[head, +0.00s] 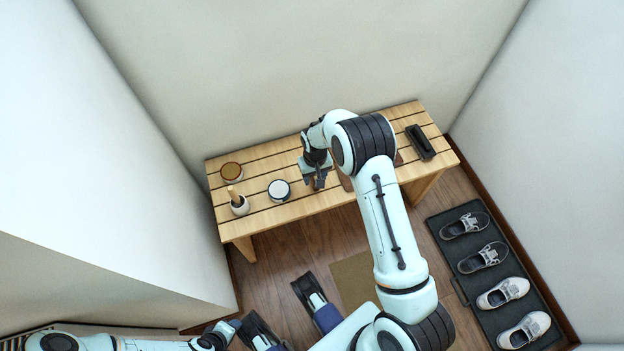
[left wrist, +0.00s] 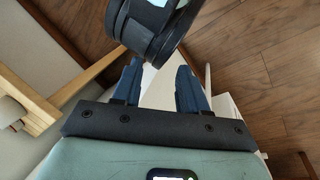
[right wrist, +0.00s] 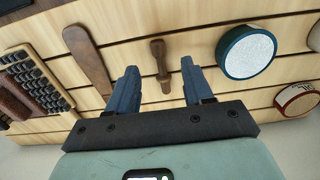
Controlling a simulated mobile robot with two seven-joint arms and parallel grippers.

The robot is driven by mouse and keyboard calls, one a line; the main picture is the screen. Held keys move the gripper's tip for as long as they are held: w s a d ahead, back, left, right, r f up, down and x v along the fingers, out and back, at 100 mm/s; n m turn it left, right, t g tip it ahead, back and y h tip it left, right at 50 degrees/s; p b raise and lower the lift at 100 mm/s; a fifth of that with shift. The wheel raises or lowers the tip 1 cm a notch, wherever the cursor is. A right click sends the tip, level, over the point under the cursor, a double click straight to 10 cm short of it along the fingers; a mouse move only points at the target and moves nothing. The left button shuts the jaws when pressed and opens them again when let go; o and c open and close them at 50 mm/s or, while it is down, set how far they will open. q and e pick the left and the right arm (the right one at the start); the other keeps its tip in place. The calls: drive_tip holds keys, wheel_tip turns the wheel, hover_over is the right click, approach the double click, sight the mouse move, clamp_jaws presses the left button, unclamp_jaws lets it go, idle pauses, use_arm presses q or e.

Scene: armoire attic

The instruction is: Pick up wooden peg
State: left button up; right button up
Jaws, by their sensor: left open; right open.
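The wooden peg (right wrist: 161,62) is a small dark brown piece with a rounded knob, lying on the slatted bench. It shows in the right wrist view between and just beyond my fingertips; in the head view my right arm and gripper hide it. My right gripper (right wrist: 159,72) is open and empty, with one finger to each side of the peg's line. In the head view my right gripper (head: 316,180) hangs over the bench's middle. My left gripper (left wrist: 158,72) is open and empty, low and away from the bench top.
On the bench (head: 265,160) are a blue-rimmed tin (right wrist: 247,52), a brown-topped tin (head: 231,171), a white pot (head: 240,205) with a wooden handle, a flat wooden tool (right wrist: 88,60) and a brush (right wrist: 40,85). A black brush (head: 420,142) lies far right. Shoes stand on a dark tray (head: 468,291).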

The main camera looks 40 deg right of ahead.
sight(312, 179)
wheel_tip(312, 179, down, 5)
drive_tip(key=shift+s+f+b, duration=0.1)
drive_tip(key=shift+f+b, duration=0.1)
drive_tip(key=shift+b, duration=0.55)
use_arm(q)
drive_tip(key=shift+w+a+f+t, duration=0.2)
drive_tip(key=shift+w+a+f, duration=0.15)
drive_tip(key=shift+w, duration=0.25)
drive_tip(key=shift+w+a+f+t, duration=0.2)
drive_tip(key=shift+w+f, duration=0.25)
drive_tip(key=shift+w, duration=0.1)
use_arm(e)
drive_tip(key=shift+r, duration=0.1)
clamp_jaws()
